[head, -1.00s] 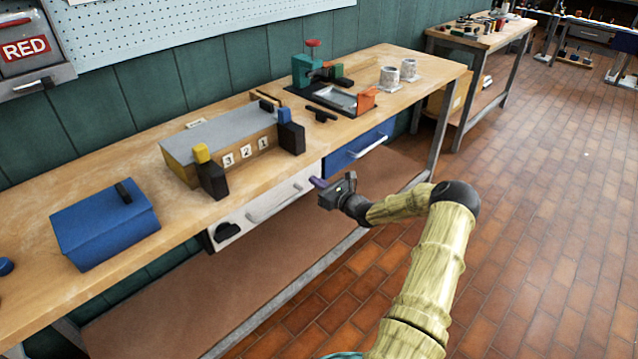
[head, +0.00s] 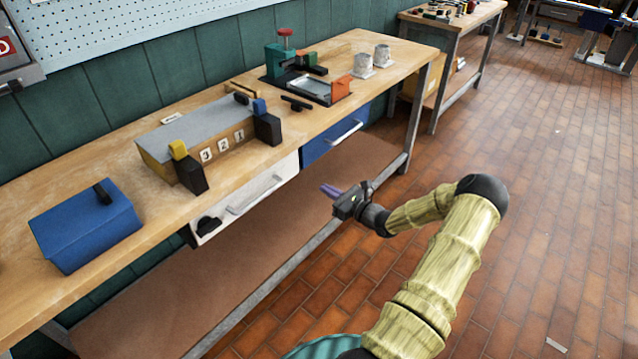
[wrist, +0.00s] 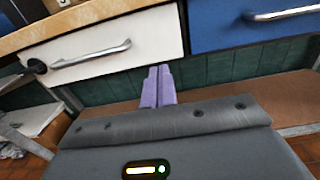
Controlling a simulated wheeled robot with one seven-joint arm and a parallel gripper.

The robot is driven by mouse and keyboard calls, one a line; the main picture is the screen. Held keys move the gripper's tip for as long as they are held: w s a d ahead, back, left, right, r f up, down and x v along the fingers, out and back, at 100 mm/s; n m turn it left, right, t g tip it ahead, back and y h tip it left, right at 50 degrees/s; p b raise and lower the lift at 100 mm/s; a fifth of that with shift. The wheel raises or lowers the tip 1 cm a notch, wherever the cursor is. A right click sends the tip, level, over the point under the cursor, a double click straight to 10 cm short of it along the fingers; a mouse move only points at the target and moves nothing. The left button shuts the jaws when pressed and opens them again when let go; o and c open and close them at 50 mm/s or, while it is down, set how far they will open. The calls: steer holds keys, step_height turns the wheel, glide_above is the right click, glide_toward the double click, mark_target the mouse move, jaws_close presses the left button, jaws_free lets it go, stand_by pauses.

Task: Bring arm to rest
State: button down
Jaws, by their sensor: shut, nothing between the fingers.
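My gripper (head: 330,190) is held out in front of the workbench, over the open space before its lower shelf. Its purple fingers are together with nothing between them, and they also show in the wrist view (wrist: 158,86). The arm behind it is bent at the elbow, to the right of the bench. In the wrist view the fingers point toward the bench front, below the white drawer (wrist: 105,45) and the blue drawer (wrist: 250,22). The gripper appears apart from the bench.
The workbench (head: 150,215) carries a blue box (head: 85,230), a grey-topped numbered box (head: 205,125), a green and red device (head: 285,55) and two pale cups (head: 372,60). A lower shelf (head: 190,285) runs beneath.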

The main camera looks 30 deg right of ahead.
steer(key=shift+s, duration=0.2)
stand_by(0.5)
steer(key=s+a+r+n+g+y, duration=0.1)
steer(key=s+a+n+g+y, duration=0.15)
steer(key=a+n+g, duration=0.5)
steer(key=s+a+r+n+g+y, duration=0.1)
steer(key=a+n+g+y, duration=0.25)
steer(key=a, duration=0.75)
steer(key=s+a+r+n+g+h, duration=0.3)
steer(key=s+a+n+h, duration=0.15)
steer(key=s+n, duration=0.3)
steer(key=s+a+r+n+g+h, duration=0.3)
steer(key=s+a+n, duration=0.25)
steer(key=n, duration=0.25)
steer(key=s+r+n+t+h+p, duration=0.1)
steer(key=s+r+n+p, duration=0.1)
steer(key=r+p, duration=0.7)
steer(key=s+r+n+t+h+p, duration=0.1)
steer(key=r+n+p, duration=0.3)
steer(key=r+p, duration=0.4)
step_height(320, 180, up, 6)
steer(key=shift+s+a+r+h+p, duration=0.15)
steer(key=shift+s+a+h+p, duration=0.2)
steer(key=shift+s+h, duration=0.4)
